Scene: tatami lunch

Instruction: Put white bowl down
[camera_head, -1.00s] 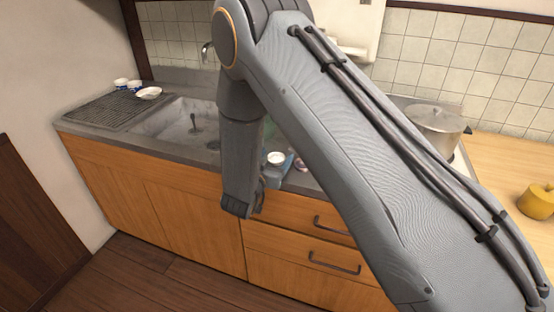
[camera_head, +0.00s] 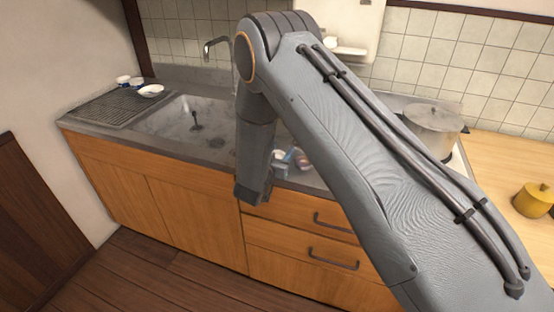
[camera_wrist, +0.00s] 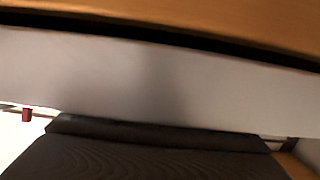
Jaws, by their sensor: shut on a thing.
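My gripper (camera_head: 268,188) hangs low in front of the counter, mostly hidden behind my own wrist link in the head view. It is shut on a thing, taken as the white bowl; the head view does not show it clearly. In the wrist view a pale, smooth surface (camera_wrist: 150,80) fills the middle, too close to show its full shape. Another white bowl (camera_head: 151,91) rests on the drying rack (camera_head: 105,108) at the far left.
The sink (camera_head: 185,122) lies between the rack and my arm. Small dishes (camera_head: 301,159) stand on the counter just right of my wrist. Drawers (camera_head: 300,240) are below. A steel pot (camera_head: 432,133) is at right, a yellow pot (camera_head: 535,200) further right.

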